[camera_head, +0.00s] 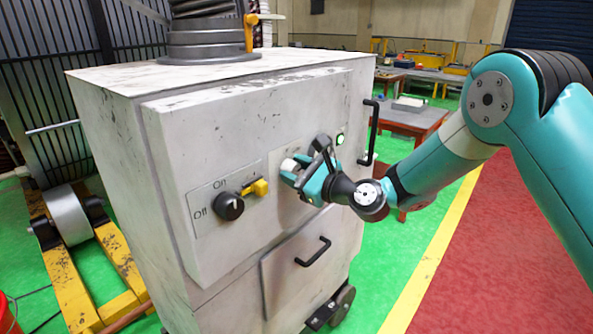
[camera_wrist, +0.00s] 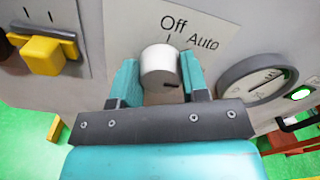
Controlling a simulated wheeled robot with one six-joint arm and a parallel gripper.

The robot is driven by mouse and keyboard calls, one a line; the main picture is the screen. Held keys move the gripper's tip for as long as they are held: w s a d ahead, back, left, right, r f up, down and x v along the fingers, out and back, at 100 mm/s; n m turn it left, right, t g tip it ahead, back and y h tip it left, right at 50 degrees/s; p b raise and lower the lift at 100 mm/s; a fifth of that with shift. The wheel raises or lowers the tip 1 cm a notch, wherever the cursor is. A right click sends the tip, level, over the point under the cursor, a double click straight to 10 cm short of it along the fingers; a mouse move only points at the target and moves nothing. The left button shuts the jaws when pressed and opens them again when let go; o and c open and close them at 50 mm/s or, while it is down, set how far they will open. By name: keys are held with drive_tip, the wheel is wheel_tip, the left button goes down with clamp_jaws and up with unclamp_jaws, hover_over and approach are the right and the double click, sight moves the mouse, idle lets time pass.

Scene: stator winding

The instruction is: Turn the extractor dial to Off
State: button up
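A white round dial (camera_wrist: 159,68) sits under the labels "Off" and "Auto" on the cabinet front. A short dark mark shows on its lower right edge. My gripper (camera_wrist: 160,80) has its two teal fingers on either side of this dial, very close to it. I cannot tell whether they touch it. In the head view the white dial (camera_head: 290,165) shows at the tips of my gripper (camera_head: 292,172). A black knob (camera_head: 230,206) with "Off" and "On" labels is farther left on the cabinet.
A yellow switch (camera_head: 256,187) is beside the black knob and also shows in the wrist view (camera_wrist: 44,55). A round gauge (camera_wrist: 257,80) and a lit green button (camera_wrist: 301,93) lie right of the dial. A black handle (camera_head: 369,132) sticks out at the cabinet's right edge.

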drive_tip(key=shift+c, duration=1.1)
drive_tip(key=shift+f+b, duration=0.1)
drive_tip(key=shift+b, duration=0.2)
drive_tip(key=n+b, duration=0.4)
drive_tip(key=shift+f+n, duration=0.2)
drive_tip(key=shift+n, duration=0.1)
drive_tip(key=n+b, duration=0.4)
drive_tip(key=b, duration=0.1)
drive_tip(key=shift+s+f+n, duration=0.1)
drive_tip(key=shift+n, duration=0.3)
drive_tip(key=n+b, duration=0.4)
drive_tip(key=b, duration=0.1)
drive_tip(key=n+b, duration=0.4)
drive_tip(key=shift+n, duration=0.3)
drive_tip(key=shift+b, duration=0.3)
drive_tip(key=shift+r, duration=0.2)
